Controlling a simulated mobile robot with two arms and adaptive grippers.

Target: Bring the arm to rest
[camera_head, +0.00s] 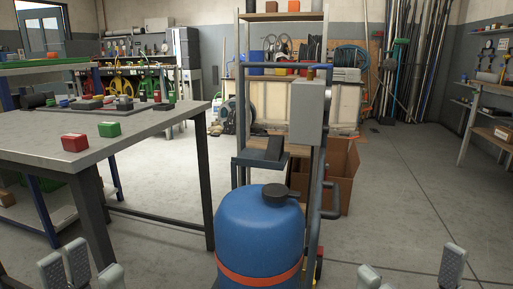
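My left gripper (88,272) shows at the bottom left edge, with only its grey fingertips in view. The tips are apart and nothing shows between them. My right gripper (411,272) shows at the bottom right edge. Its two grey fingertips stand wide apart with bare floor between them. Both grippers are clear of the things around them. The rest of both grippers and the arms is out of view.
A blue tank (258,232) with an orange band stands close in front, on a tall metal cart frame (314,200). A grey table (140,128) at left carries a red box (75,142) and a green box (109,129). Floor (420,190) at right is clear.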

